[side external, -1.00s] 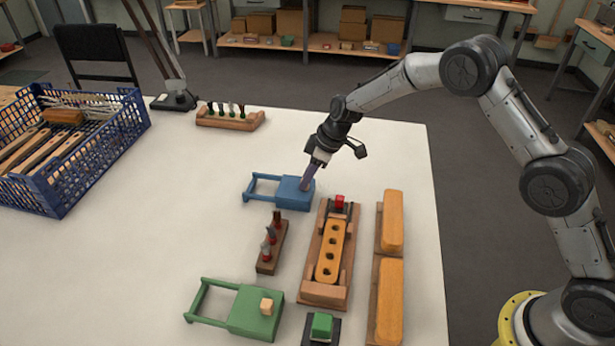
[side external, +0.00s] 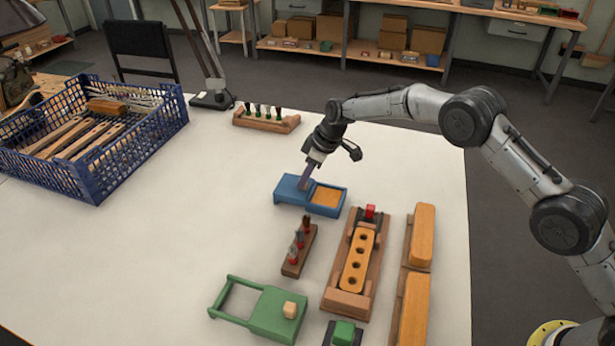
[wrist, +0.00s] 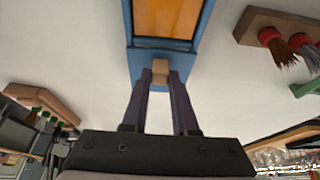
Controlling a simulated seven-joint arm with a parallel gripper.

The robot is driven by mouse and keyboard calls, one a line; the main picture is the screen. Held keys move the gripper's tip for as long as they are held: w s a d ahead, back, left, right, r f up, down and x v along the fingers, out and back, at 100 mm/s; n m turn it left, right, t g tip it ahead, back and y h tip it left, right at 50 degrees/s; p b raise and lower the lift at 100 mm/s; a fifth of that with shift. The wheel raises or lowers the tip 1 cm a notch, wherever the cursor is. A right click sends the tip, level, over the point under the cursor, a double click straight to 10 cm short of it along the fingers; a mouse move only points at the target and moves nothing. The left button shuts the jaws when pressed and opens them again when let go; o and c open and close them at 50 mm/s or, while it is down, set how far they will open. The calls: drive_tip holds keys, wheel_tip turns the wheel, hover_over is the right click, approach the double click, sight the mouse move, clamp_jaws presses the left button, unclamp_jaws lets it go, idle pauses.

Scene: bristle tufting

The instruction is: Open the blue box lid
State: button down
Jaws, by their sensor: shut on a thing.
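The blue box (side external: 342,209) stands on the white table in the side view. Its lid (side external: 288,189) lies to the left, off the box's opening, which shows an orange-tan inside (side external: 327,196). My gripper (side external: 303,184) reaches down onto the lid from above. In the wrist view my gripper (wrist: 160,76) is shut on the lid's small tan knob (wrist: 160,66), with a finger on each side. The open box (wrist: 207,30) also shows there, beyond the knob. The side view hides the knob behind the fingers.
A green box (side external: 272,312) with a tan knob stands at the front. A wooden fixture with a holed block (side external: 357,262), a brush rack (side external: 299,250) and long orange blocks (side external: 420,237) stand near the blue box. A blue crate (side external: 150,145) is at left. The table's middle left is clear.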

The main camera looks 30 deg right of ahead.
drive_tip(key=c, duration=0.7)
unclamp_jaws()
drive_tip(key=shift+w+a, duration=0.15)
drive_tip(key=v, duration=1.4)
